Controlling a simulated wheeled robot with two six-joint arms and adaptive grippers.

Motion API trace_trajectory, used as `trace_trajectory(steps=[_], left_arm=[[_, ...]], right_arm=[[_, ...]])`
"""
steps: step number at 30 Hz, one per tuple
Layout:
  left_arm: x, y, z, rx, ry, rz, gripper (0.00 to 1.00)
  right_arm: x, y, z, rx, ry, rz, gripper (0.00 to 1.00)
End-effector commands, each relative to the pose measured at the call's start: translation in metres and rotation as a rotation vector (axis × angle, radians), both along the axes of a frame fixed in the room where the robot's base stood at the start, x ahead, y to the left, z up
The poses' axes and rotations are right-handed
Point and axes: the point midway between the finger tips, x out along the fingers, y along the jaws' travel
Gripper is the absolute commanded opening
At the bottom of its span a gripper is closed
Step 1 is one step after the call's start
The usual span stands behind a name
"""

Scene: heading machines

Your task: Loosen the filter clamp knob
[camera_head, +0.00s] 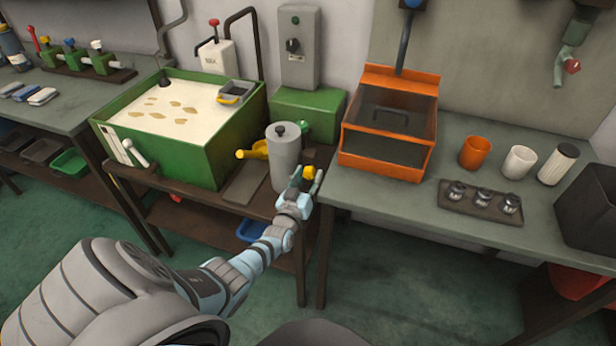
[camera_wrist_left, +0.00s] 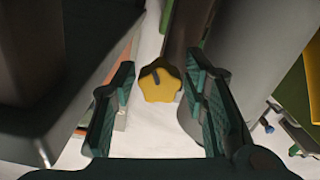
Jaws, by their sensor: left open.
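A yellow lobed knob (camera_head: 309,172) with a dark mark on its face sits beside the upright grey filter cylinder (camera_head: 284,158), which has a dark knob on its lid. My left gripper (camera_head: 306,184) is open just in front of the yellow knob. In the left wrist view, the yellow knob (camera_wrist_left: 160,86) shows in the gap between the two dark green fingers (camera_wrist_left: 160,105), with room on both sides; I cannot tell how deep it sits between them. The grey cylinder (camera_wrist_left: 238,55) stands to the right there. My right gripper is not in view.
An orange box (camera_head: 390,135) stands on the right bench (camera_head: 385,200), close to the gripper. A green tank (camera_head: 205,145) and a yellow-handled part (camera_head: 252,151) are left of the cylinder. Several cups and small jars stand farther right.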

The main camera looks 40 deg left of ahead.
Motion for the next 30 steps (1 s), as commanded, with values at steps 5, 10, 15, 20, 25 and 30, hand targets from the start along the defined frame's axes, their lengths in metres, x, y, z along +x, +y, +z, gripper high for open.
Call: trace_trajectory(steps=[5, 10, 15, 20, 25, 30], left_arm=[[-0.014, -0.004, -0.001, 0.001, 0.001, 0.001, 0.4], [-0.056, -0.019, -0.002, -0.002, 0.003, -0.003, 0.4], [-0.096, -0.034, -0.002, -0.002, 0.003, -0.001, 0.4], [-0.112, -0.039, 0.0, -0.001, 0.002, 0.0, 0.4], [-0.113, -0.04, 0.0, 0.0, 0.001, 0.0, 0.4], [-0.113, -0.039, 0.0, 0.0, 0.001, 0.0, 0.4]], right_arm=[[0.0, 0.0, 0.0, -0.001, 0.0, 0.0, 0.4], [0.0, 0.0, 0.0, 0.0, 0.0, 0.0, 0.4], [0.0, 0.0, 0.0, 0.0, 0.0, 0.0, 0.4], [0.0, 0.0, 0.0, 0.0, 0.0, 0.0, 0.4], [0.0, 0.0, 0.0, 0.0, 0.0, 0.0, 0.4], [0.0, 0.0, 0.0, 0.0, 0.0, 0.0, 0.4]])
